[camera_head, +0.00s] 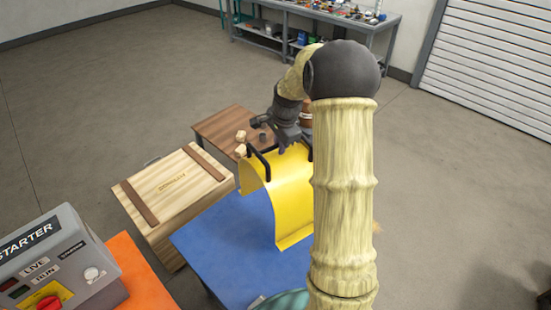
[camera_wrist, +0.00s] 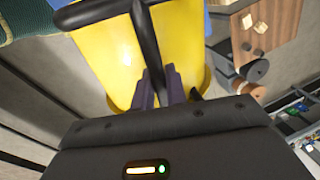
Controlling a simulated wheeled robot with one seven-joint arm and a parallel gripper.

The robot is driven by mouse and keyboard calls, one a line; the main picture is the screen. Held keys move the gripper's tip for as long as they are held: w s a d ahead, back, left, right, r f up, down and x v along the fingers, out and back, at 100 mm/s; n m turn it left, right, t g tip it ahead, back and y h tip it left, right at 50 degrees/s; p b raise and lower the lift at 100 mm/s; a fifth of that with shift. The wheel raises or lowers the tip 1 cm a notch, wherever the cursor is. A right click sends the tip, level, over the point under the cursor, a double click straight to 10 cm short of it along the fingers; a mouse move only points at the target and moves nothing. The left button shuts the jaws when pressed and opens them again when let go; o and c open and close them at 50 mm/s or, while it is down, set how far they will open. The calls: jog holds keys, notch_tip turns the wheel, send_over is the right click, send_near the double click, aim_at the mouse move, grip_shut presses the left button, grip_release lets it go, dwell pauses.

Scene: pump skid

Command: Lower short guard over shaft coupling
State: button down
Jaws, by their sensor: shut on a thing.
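A yellow curved guard (camera_head: 281,197) with black handles hangs from my gripper (camera_head: 284,143) above the blue skid surface (camera_head: 222,254). It also fills the upper middle of the wrist view (camera_wrist: 100,55). There, the two fingertips of my gripper (camera_wrist: 166,86) are closed around a black handle bar (camera_wrist: 146,35) on the guard. Whether the guard's lower edge touches the blue surface cannot be told. The shaft coupling is not seen; the guard and my arm hide part of the skid.
A wooden crate (camera_head: 155,192) stands left of the blue surface. A brown table (camera_head: 222,128) with small blocks stands behind it. A grey starter box (camera_head: 52,262) sits on an orange surface (camera_head: 140,275) at lower left. A workbench (camera_head: 310,22) is far back. Open floor lies left and right.

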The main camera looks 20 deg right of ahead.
jog(key=s+r+m+p, duration=0.2)
jog(key=r, duration=1.1)
jog(key=s+d+r+m+h+p, duration=0.1)
jog(key=s+r+m+p, duration=0.1)
jog(key=r, duration=1.2)
jog(key=shift+s+d+r+m+p, duration=0.2)
jog(key=shift+s+m+p, duration=0.25)
jog(key=shift+p, duration=0.3)
jog(key=shift+w, duration=0.15)
